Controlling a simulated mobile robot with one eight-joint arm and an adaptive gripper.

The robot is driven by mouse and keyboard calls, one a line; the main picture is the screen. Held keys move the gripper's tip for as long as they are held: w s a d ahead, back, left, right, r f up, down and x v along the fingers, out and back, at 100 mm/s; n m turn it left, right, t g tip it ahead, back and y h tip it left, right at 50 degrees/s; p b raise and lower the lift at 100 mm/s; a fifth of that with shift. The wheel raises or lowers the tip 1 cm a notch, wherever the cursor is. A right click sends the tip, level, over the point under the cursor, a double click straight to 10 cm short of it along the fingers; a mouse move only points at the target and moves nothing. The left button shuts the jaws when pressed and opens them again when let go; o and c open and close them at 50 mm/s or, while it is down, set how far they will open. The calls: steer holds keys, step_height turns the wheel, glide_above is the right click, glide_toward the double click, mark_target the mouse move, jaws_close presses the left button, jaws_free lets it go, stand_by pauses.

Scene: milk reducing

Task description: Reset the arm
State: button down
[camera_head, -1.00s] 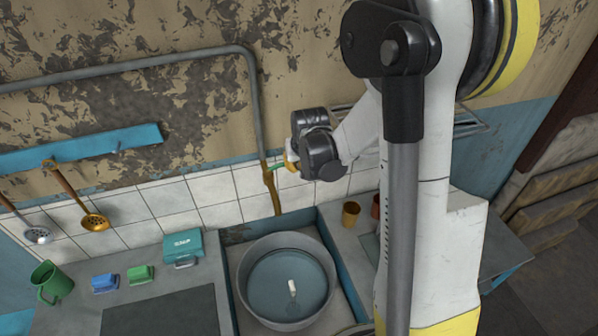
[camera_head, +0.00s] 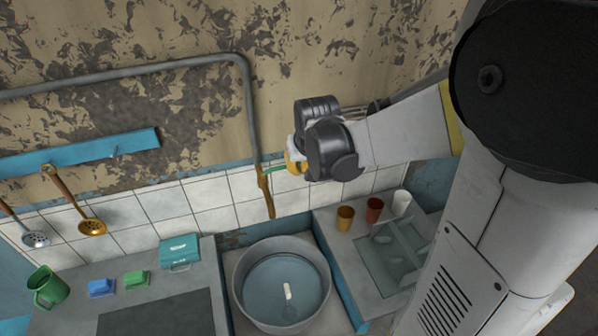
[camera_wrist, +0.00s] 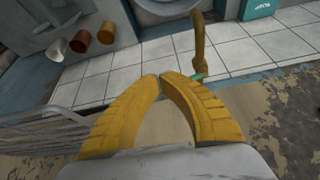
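My gripper (camera_head: 290,164) is up by the tiled wall, close to the mustard-coloured tap (camera_head: 267,192) and its green handle. In the wrist view its two yellow fingers (camera_wrist: 159,79) converge until the tips nearly meet, with nothing seen held between them. The tap (camera_wrist: 200,45) and its small green part show just beyond the fingertips; whether they touch cannot be told. My arm reaches in from the right of the head view.
A round basin (camera_head: 241,299) of water with a small white object (camera_head: 287,291) stands in the sink. Several cups, including a brown one (camera_head: 345,218), stand right of it. A teal box (camera_head: 179,250), sponges and a green mug (camera_head: 46,286) are left. Ladles hang on the wall.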

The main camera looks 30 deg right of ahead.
steer(key=shift+w+r, duration=0.1)
steer(key=shift+w, duration=0.05)
stand_by(0.4)
steer(key=s+a+f+n+t+b, duration=0.1)
steer(key=s+a+f+b, duration=0.5)
steer(key=b, duration=0.5)
steer(key=s+a+f+n+t+y+b, duration=0.1)
steer(key=s+a+f+n+b, duration=0.1)
steer(key=s+a+f+b, duration=0.4)
steer(key=s+f+b, duration=0.4)
steer(key=b, duration=0.2)
steer(key=shift+s+a, duration=0.15)
